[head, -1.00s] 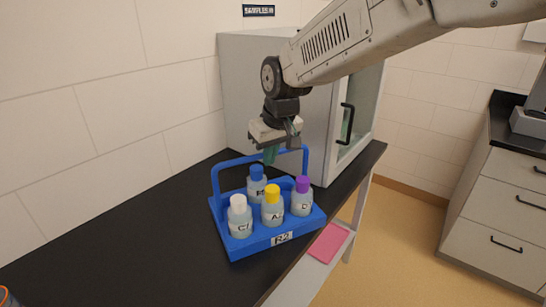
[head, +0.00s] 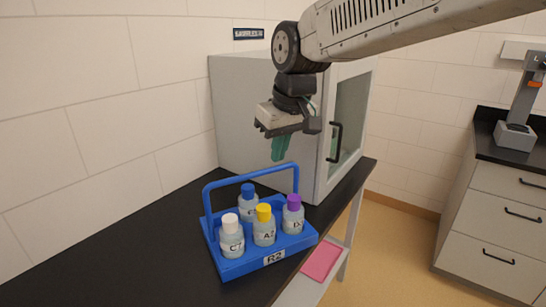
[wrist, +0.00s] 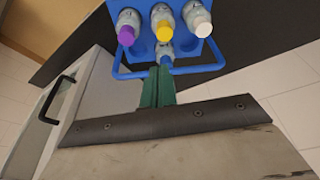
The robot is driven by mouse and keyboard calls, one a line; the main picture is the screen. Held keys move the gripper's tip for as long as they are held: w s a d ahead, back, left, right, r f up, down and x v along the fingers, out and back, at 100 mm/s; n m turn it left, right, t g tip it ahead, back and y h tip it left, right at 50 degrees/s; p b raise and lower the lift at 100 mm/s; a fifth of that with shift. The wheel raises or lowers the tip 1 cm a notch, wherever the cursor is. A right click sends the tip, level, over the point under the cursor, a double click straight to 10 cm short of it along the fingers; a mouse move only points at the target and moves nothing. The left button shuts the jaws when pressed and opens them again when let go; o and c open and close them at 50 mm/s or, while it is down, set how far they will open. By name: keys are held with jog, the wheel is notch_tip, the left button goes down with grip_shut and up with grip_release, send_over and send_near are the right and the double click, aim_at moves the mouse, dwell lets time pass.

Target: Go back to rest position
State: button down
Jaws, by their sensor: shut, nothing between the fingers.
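My gripper (head: 279,150) is above and behind the blue rack (head: 228,268), in front of the grey cabinet. Its green fingers are together with nothing between them, and in the wrist view the fingers (wrist: 158,85) point toward the rack handle (wrist: 122,72). The rack, labelled R2, stands on the black counter. It holds a white-capped bottle (head: 232,243), a yellow-capped bottle (head: 264,232), a purple-capped bottle (head: 293,220) and a blue-capped bottle (head: 248,208), all upright. The gripper is apart from the rack and bottles.
The grey cabinet (head: 260,125) with a glass door and black handle (head: 334,143) stands close behind the gripper. A pink mat (head: 321,262) lies on a lower shelf. The black counter (head: 110,245) is clear left of the rack. Drawers (head: 497,215) stand at right.

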jog(key=s+d+f+m+h, duration=0.1)
jog(key=s+d+f+m, duration=0.2)
jog(key=s+d, duration=0.9)
jog(key=s+d+f+m+g, duration=0.1)
jog(key=s+d+f+m, duration=0.2)
jog(key=s+d, duration=0.8)
jog(key=s, duration=0.3)
jog(key=shift+s+d+f+m+h, duration=0.25)
jog(key=shift+s+d+m+h, duration=0.1)
jog(key=shift+d+m+h, duration=0.05)
jog(key=shift+a, duration=0.15)
